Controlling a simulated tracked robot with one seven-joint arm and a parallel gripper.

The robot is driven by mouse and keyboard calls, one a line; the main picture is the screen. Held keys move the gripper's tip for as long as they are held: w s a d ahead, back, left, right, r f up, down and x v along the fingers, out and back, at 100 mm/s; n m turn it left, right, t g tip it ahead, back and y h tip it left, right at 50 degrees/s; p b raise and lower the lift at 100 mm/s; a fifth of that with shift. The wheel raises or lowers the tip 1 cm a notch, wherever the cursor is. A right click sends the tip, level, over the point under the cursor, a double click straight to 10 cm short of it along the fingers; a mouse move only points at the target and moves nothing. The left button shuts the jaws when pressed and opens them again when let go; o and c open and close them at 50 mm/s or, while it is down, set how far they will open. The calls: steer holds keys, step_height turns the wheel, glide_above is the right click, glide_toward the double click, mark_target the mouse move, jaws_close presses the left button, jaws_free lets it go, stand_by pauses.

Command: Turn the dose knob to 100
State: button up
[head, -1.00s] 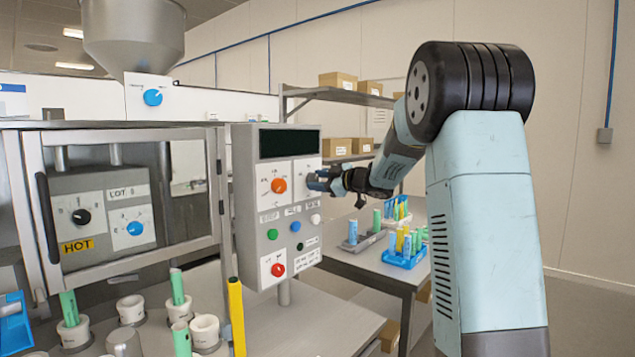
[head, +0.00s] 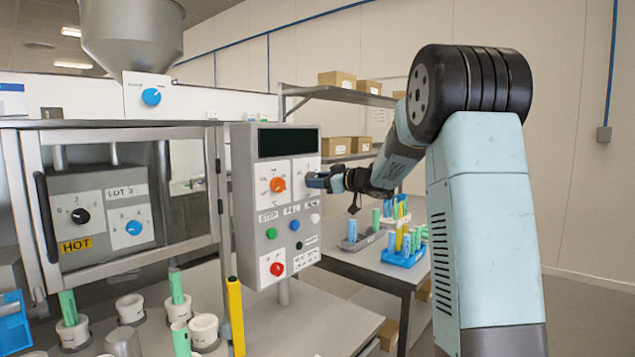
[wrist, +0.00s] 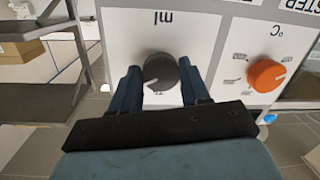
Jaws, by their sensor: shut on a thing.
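The dose knob (wrist: 160,72) is a dark round knob on a white plate marked "ml" in the wrist view, which shows the panel upside down. My gripper (wrist: 160,80) has one finger on each side of this knob and is shut on it. Much of the knob's scale is hidden by the fingers, so I cannot read its setting. In the head view my gripper (head: 318,181) is at the right part of the grey control panel (head: 243,225), and it hides the knob there.
An orange °C knob (head: 278,184) sits beside the dose knob. Green, blue, white and red buttons (head: 277,268) are below. A dark display (head: 287,143) tops the panel. A yellow post (head: 235,315) stands in front, and a bench with a blue tube rack (head: 405,258) is behind.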

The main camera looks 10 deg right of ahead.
steer(key=shift+a+f, duration=0.15)
steer(key=shift+f, duration=0.05)
steer(key=o, duration=0.8)
steer(key=shift+c, duration=0.2)
steer(key=o, duration=0.3)
steer(key=shift+r, duration=0.15)
steer(key=v, duration=1.3)
steer(key=shift+s+d, duration=0.25)
steer(key=shift+d, duration=0.1)
